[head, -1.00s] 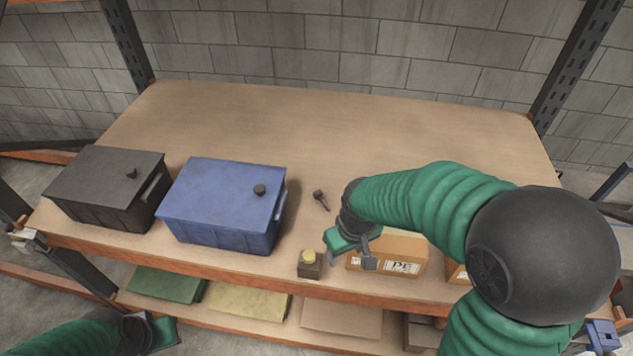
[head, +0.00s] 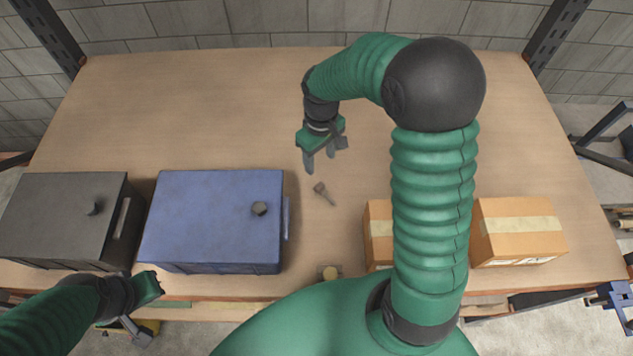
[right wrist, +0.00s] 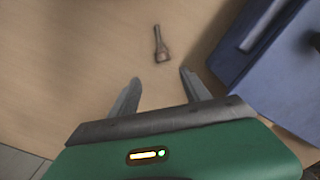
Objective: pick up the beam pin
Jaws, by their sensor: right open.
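The beam pin (head: 323,193) is a small grey-brown pin with a wider head, lying on the wooden table right of the blue bin. It also shows in the right wrist view (right wrist: 160,45), beyond and between my fingertips. My right gripper (head: 323,164) is open and empty, above the table just behind the pin and not touching it. Its two fingers also show in the right wrist view (right wrist: 159,77). My left gripper (head: 150,312) is low at the left, in front of the table edge; its finger gap does not show clearly.
The blue bin (head: 200,215) with a dark knob and the black bin (head: 60,215) stand at the left. Cardboard boxes (head: 518,245) stand at the right, partly behind my right arm. The back of the table is clear.

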